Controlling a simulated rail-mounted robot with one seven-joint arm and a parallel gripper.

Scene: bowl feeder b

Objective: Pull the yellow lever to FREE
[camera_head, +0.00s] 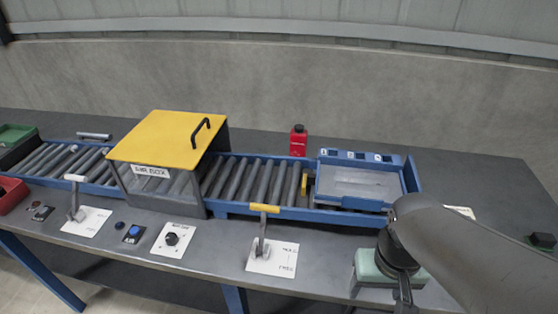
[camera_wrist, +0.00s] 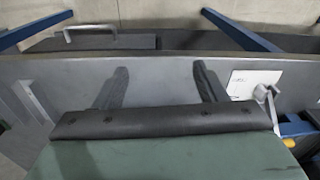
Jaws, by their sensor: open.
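The yellow lever (camera_head: 264,209) stands at the front of the bench, its grey arm rising from a white plate (camera_head: 285,262). The plate's lower word reads FREE; the upper one is blurred, perhaps HOLD. The handle is at the far, conveyor side of the plate. My gripper (camera_head: 403,298) is to the right of the lever, apart from it, at the bench's front edge; my arm hides part of it. In the wrist view my gripper (camera_wrist: 160,80) has its two fingers wide apart with nothing between them. The lever's yellow handle (camera_wrist: 288,142) shows at the right there, partly cut off by green housing.
A roller conveyor (camera_head: 253,180) runs behind the lever, with a yellow-lidded box (camera_head: 165,140) and a blue-framed tray (camera_head: 360,185). A red bottle (camera_head: 298,142) stands behind. Left of the lever are a black knob (camera_head: 171,239), a blue button (camera_head: 134,231) and a white-handled lever (camera_head: 75,178).

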